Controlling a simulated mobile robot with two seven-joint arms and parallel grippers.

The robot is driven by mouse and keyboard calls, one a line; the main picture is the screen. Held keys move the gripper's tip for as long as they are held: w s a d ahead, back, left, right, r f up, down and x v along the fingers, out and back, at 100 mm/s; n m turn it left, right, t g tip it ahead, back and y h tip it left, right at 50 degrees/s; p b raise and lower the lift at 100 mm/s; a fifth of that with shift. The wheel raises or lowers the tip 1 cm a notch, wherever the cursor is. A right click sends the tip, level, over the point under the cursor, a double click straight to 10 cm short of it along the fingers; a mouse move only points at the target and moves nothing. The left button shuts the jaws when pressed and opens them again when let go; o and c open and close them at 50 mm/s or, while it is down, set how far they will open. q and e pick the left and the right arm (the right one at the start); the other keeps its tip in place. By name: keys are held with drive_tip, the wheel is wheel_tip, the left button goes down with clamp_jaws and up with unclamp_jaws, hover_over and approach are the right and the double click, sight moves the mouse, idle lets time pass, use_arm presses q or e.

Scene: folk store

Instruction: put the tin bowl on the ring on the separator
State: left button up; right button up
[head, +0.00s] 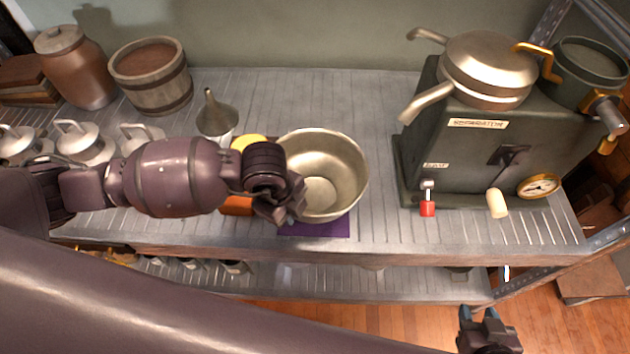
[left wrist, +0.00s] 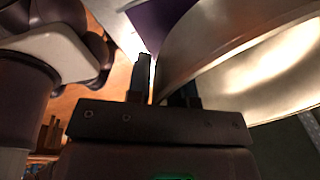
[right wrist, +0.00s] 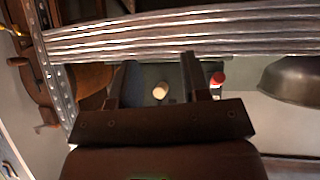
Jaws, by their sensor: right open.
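The tin bowl (head: 340,165) is a wide, pale metal bowl at the middle of the shelf, over a purple mat (head: 325,229). I cannot tell if it touches the mat. My left gripper (head: 283,207) is at its near left rim. In the left wrist view its fingers (left wrist: 160,85) are close together with the bowl's wall (left wrist: 215,55) between them. The separator (head: 470,140) is a dark green machine at right, with a spouted metal top (head: 490,62) and a green round vessel (head: 590,65). I cannot clearly pick out the ring. My right gripper (head: 487,318) is open and empty in front of the shelf.
A funnel (head: 216,117), yellow and orange things, a wooden bucket (head: 151,75), a brown jar (head: 77,65) and several metal cans (head: 83,142) stand left. Bare shelf lies between bowl and separator.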

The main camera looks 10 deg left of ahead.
use_arm(q)
clamp_jaws()
use_arm(e)
drive_tip(key=shift+s+f, duration=0.25)
drive_tip(key=shift+s, duration=0.05)
drive_tip(key=shift+s+a, duration=0.1)
